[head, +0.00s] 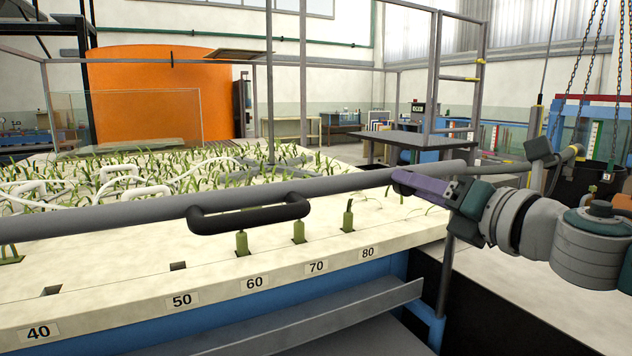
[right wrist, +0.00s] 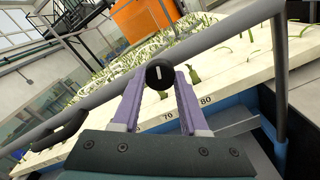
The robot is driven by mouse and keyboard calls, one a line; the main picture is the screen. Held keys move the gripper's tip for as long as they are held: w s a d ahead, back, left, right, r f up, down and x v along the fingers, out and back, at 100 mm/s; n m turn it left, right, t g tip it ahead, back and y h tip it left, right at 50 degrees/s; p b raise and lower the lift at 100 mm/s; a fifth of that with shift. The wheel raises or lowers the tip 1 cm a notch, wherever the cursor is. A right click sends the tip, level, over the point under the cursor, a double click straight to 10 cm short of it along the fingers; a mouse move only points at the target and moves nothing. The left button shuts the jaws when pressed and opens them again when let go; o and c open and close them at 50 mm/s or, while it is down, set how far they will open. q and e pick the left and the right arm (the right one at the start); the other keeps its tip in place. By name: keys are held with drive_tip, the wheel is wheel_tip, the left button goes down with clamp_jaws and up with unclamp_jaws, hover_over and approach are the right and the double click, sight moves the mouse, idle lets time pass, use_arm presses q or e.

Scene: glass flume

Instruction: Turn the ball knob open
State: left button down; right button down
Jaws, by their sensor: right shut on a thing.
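The ball knob (right wrist: 159,75) is a black round knob with a short white mark on its face, seen in the right wrist view. My right gripper (right wrist: 160,72) has its two purple fingers on either side of the knob and is shut on it. In the head view my right gripper (head: 398,180) reaches in from the right, beside the grey rail. The white mark looks nearly upright in the wrist view. My left gripper is not in view.
A long grey rail (head: 345,183) with a black loop handle (head: 250,213) crosses in front of a pale bed (head: 115,262) with green plants and number labels. A grey post (head: 445,275) stands below my right gripper. A dark table (head: 415,140) stands behind.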

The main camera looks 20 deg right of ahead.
drive_tip(key=shift+m+p, duration=1.6)
drive_tip(key=shift+m, duration=5.3)
drive_tip(key=shift+c, duration=2.2)
unclamp_jaws()
